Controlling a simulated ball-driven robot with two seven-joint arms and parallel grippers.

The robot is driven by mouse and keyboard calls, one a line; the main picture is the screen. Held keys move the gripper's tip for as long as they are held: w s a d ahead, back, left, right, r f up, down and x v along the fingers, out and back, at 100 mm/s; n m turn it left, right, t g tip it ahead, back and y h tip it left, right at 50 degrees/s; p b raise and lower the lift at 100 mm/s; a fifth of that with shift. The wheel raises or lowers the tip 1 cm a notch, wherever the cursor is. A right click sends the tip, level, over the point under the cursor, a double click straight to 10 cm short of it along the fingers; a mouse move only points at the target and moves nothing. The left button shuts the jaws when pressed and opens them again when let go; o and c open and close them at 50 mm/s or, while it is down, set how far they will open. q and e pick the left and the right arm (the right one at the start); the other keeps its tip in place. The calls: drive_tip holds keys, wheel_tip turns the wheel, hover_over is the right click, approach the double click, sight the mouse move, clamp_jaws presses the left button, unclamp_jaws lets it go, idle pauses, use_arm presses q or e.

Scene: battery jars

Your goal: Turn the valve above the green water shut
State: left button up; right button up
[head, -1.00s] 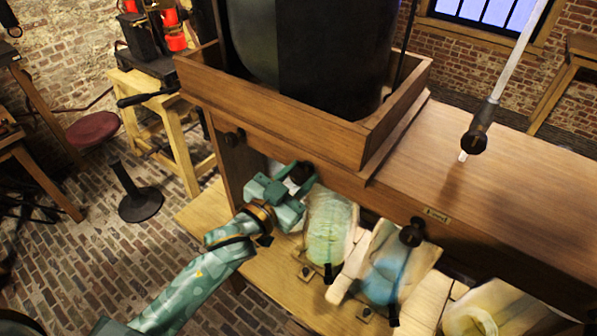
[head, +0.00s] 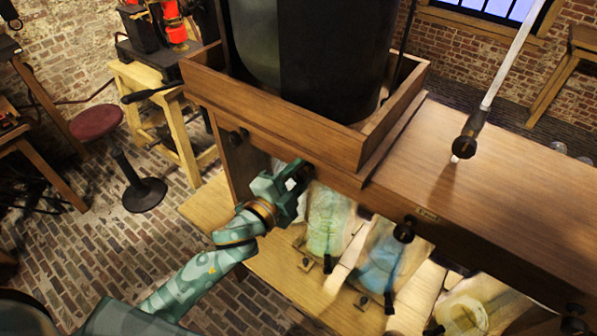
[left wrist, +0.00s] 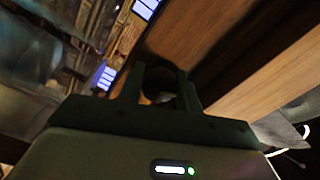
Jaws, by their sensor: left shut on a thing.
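The jar with green water (head: 328,222) stands under the wooden cabinet, left of the jar with blue water (head: 382,264). A dark round valve knob (head: 308,172) sits on the cabinet's front just above the green jar. My left gripper (head: 298,178) reaches it from the lower left and is shut on it, hiding part of it. In the left wrist view the dark knob (left wrist: 160,80) shows between the two fingers (left wrist: 162,92). I cannot tell how far the valve is turned. My right gripper is not in view.
A yellowish jar (head: 470,312) stands at the lower right. A wooden tray (head: 270,118) holding a large dark vessel (head: 320,55) is above.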

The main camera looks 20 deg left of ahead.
use_arm(q)
drive_tip(key=shift+m, duration=2.2)
drive_tip(key=o, duration=1)
